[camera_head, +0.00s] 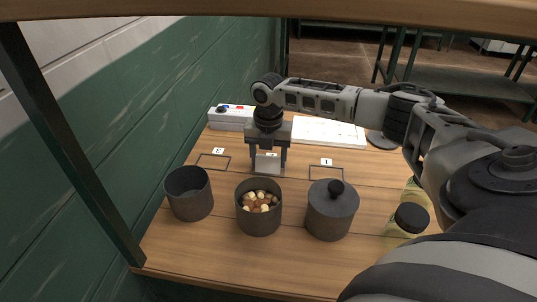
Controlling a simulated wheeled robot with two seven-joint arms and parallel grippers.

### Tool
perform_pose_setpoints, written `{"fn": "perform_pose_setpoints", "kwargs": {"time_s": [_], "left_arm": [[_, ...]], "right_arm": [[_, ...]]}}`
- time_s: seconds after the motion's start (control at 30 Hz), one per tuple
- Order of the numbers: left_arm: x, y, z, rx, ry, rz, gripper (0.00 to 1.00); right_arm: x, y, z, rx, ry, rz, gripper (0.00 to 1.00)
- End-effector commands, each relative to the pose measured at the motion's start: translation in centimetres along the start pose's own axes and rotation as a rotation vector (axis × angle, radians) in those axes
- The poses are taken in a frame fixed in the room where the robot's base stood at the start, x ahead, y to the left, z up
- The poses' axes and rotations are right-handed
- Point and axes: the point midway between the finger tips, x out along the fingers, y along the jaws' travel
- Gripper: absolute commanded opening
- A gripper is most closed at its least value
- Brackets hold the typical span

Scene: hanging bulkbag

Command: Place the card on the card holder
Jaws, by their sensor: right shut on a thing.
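My right gripper (268,167) points down over the table behind the middle pot. Its two fingers are spread along the sides of a small pale grey plate-like piece (267,164), which appears to be the card, and it is shut on it. A small white label (271,155) shows between the fingers, partly hidden. Small white labels also stand by the thin dark rectangular outlines at the left (213,161) and right (326,173). Which piece is the card holder I cannot tell. My left gripper is not in view.
On the wooden table (215,250) stand an empty dark pot (189,194), a pot with pale and brown chunks (258,207), a lidded pot (331,211) and a dark-capped jar (410,219). A white box (230,118) and white board (328,132) lie behind. A dark post is at left.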

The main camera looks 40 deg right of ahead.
Motion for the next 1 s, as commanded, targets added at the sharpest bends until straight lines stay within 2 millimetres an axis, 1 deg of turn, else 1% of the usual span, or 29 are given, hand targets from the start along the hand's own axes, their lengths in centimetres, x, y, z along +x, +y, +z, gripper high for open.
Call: {"fn": "perform_pose_setpoints", "kwargs": {"time_s": [0.03,0.07,0.1,0.37,0.47,0.57,0.67,0.9,1.0], "left_arm": [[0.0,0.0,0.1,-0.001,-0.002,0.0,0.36],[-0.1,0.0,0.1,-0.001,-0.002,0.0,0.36],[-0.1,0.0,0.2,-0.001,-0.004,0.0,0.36],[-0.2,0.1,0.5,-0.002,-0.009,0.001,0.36],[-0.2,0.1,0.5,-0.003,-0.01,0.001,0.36],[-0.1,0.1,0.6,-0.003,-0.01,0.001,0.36],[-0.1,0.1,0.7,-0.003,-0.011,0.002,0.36],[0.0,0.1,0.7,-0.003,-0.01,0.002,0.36],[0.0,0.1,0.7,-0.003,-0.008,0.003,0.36]], "right_arm": [[0.1,0.0,0.0,0.0,0.001,0.0,0.62],[0.1,0.0,0.0,-0.001,0.0,0.0,0.7],[0.1,0.0,0.0,-0.001,0.0,0.0,0.81],[0.1,0.0,0.0,0.0,0.0,0.0,0.81],[-0.3,0.0,0.0,0.0,-0.001,0.001,0.81],[-1.6,0.0,0.1,0.001,-0.002,0.002,0.81],[-3.5,0.1,0.1,0.0,-0.003,0.004,0.81],[-8.7,0.1,0.1,0.0,-0.002,0.003,0.81],[-10.3,0.1,0.1,0.0,-0.001,0.003,0.81]]}}
